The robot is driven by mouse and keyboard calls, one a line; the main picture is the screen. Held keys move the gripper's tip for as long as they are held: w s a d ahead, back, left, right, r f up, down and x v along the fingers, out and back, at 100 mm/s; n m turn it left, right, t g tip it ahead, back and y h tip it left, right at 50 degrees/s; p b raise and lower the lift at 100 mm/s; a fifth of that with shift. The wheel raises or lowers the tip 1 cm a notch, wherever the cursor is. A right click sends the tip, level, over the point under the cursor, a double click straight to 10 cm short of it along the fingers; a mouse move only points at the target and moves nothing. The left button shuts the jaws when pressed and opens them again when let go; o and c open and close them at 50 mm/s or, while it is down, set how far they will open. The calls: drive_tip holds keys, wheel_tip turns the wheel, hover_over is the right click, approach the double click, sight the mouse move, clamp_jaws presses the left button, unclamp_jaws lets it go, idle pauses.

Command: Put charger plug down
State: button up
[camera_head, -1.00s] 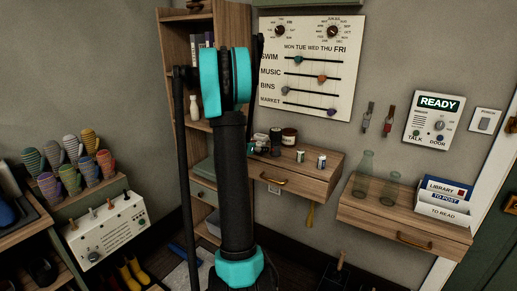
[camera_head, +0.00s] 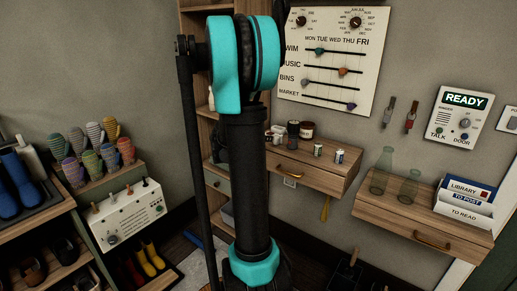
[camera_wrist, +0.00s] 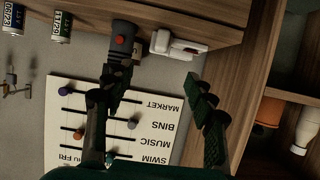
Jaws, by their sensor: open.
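A white charger plug (camera_wrist: 178,46) shows in the wrist view, which is upside down. It appears to rest on the wooden wall shelf (camera_wrist: 185,15), beside a dark flashlight-like cylinder (camera_wrist: 122,45) with an orange button. My gripper (camera_wrist: 153,82) is open, its two dark fingers spread on either side of the plug in the picture. The plug looks clear of both fingers; the exact distance is hard to tell.
A slider board (camera_head: 325,65) hangs above. Glass bottles (camera_head: 383,168) stand on the right shelf.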

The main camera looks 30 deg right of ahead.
drive_tip(key=s+a+f+n+y, duration=0.4)
drive_tip(key=s+a, duration=0.4)
drive_tip(key=a, duration=0.3)
drive_tip(key=s+a+f+n+y, duration=0.4)
drive_tip(key=s+a, duration=0.4)
drive_tip(key=a, duration=0.3)
drive_tip(key=s+a+f+n+y, duration=0.4)
drive_tip(key=s+a+f, duration=0.4)
drive_tip(key=a, duration=0.3)
drive_tip(key=shift+n+g, duration=0.4)
drive_tip(key=shift+n, duration=0.4)
